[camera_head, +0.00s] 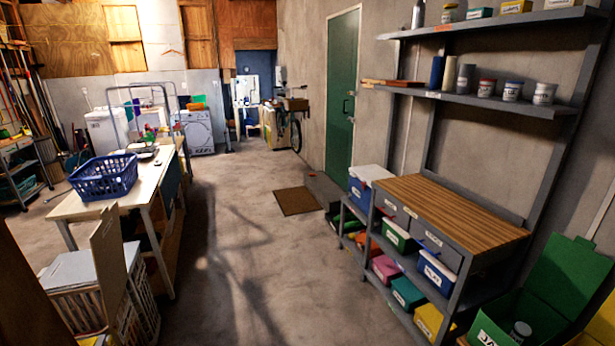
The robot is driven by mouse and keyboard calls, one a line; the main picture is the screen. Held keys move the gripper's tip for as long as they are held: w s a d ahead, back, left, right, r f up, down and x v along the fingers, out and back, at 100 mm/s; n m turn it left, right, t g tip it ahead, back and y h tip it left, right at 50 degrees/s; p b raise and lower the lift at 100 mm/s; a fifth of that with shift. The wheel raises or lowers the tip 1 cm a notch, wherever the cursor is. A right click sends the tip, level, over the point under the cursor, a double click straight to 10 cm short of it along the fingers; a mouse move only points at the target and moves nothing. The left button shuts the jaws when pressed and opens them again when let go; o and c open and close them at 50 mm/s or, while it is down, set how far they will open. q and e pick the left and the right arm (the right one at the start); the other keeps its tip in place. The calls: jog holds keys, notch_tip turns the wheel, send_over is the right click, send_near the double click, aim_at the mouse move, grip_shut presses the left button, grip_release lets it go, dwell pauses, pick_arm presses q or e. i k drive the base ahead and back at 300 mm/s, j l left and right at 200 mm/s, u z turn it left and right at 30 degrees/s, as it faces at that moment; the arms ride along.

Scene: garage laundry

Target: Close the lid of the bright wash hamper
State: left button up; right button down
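At the bottom left stand pale slatted hampers beside the white table. A light grey panel, which looks like a flat lid (70,268), lies over the nearer-left slatted body (75,312). A tan panel (107,262) stands upright along the slatted body to its right (140,300), like a raised lid. I cannot read any label, so I cannot tell which one is the bright wash hamper. The lower parts are cut off by the frame. Neither of my grippers is in view.
A white table (70,208) with a blue basket (104,177) stands behind the hampers. A wood-topped workbench (445,212) with several bins and an open green box (565,290) line the right. The concrete floor (235,250) between is clear, with a brown mat (298,201) farther back.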

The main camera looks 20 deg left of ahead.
aim_at(106, 241)
jog(key=i+j+u, duration=0.15)
jog(key=u, duration=0.3)
jog(key=i+u, duration=0.25)
jog(key=u, duration=0.2)
jog(key=i+u, duration=0.25)
jog(key=u, duration=0.2)
jog(key=i+u, duration=0.25)
jog(key=u, duration=0.25)
jog(key=i+l+u, duration=0.15)
jog(key=u, duration=0.3)
jog(key=i+l+u, duration=0.15)
jog(key=l+u, duration=0.15)
jog(key=u, duration=0.15)
jog(key=i+l+u, duration=0.15)
jog(key=u, duration=0.3)
jog(key=l, duration=0.1)
